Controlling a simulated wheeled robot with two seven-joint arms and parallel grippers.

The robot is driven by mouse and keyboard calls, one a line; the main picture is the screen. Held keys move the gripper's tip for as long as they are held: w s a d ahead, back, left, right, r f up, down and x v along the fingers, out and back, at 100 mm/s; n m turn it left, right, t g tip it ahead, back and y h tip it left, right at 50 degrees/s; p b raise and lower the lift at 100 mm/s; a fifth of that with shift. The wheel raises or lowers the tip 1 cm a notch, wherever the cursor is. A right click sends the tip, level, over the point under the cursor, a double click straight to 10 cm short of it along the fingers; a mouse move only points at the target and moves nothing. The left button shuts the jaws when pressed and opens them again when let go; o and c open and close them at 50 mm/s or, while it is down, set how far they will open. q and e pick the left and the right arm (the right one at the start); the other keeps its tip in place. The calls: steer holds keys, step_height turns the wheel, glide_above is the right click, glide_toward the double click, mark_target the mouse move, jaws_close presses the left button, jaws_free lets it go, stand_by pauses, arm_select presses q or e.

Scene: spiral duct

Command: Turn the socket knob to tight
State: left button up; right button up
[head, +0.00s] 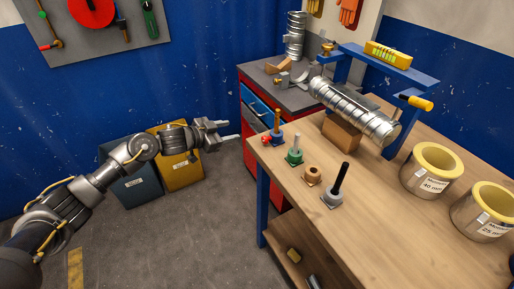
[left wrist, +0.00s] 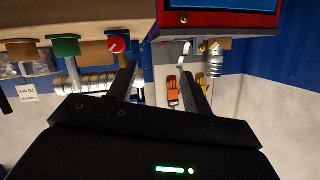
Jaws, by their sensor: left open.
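A small red knob (head: 266,139) sits at the left edge of the wooden workbench, at the blue socket base (head: 277,139) with an upright copper-coloured rod. In the left wrist view, which looks upside down, the round red face of the knob (left wrist: 116,45) shows a pale mark. I cannot read a tight or loose label. My left gripper (head: 227,131) is open and empty, left of the knob and apart from it, over the floor. Its two dark fingers (left wrist: 157,82) show in the left wrist view. My right gripper is not in view.
Beside the knob stand a green base (head: 295,155), a wooden ring piece (head: 312,174) and a grey base with a black rod (head: 333,197). A spiral duct (head: 355,112) lies on a wooden block behind. A red cabinet (head: 247,105) stands beyond the bench.

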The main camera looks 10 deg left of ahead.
arm_select(q)
steer(key=g+h, duration=0.1)
steer(key=g, duration=0.1)
glide_toward(263, 140)
steer(key=s+a, duration=0.1)
steer(key=p+x, duration=0.1)
steer(key=x, duration=0.9)
steer(key=shift+w+d+r+p, duration=0.15)
steer(key=shift+w+d+p, duration=0.1)
steer(key=shift+p, duration=0.15)
